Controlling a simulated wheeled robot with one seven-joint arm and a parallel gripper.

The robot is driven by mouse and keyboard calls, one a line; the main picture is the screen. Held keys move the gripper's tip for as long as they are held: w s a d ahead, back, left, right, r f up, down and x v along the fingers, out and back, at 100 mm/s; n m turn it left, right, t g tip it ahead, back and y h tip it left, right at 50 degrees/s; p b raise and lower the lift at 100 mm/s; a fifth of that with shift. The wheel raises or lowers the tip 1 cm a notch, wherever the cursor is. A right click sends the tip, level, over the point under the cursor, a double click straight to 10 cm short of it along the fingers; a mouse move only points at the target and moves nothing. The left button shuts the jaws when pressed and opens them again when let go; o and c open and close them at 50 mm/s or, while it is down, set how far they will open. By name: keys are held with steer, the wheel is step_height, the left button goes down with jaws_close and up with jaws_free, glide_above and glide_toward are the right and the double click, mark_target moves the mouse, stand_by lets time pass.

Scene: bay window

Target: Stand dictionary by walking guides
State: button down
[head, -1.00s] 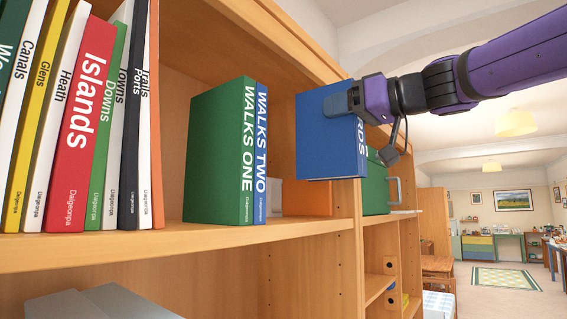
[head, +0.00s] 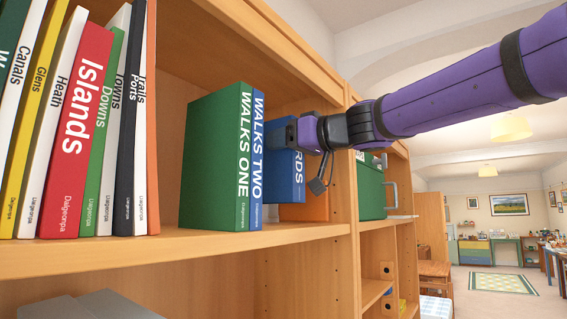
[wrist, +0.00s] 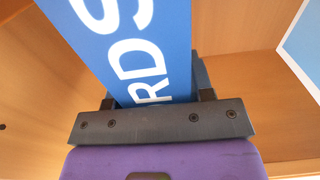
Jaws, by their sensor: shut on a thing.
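My gripper (head: 292,133) is shut on a blue book, the dictionary (head: 285,176), whose spine ends in "RDS". In the head view the book is upright inside the shelf bay, just right of the two walking guides, and partly hidden by my gripper and by Walks Two. Its spine fills the upper middle of the wrist view (wrist: 150,55). The green Walks One (head: 215,160) and the thin blue Walks Two (head: 257,165) stand upright side by side on the shelf. I cannot tell whether the dictionary touches Walks Two or the shelf board.
The wooden shelf board (head: 120,252) runs below, with an upright panel (head: 345,190) close right of the dictionary. An orange thing (head: 318,207) sits behind it. Several books, including red Islands (head: 76,135), stand at left. A green box (head: 371,188) is beyond the panel.

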mark_target(284, 162)
steer(key=shift+a+f, duration=0.1)
steer(key=shift+f, duration=1.85)
steer(key=c, duration=0.5)
jaws_free()
steer(key=shift+w+f, duration=0.1)
steer(key=v, duration=1.2)
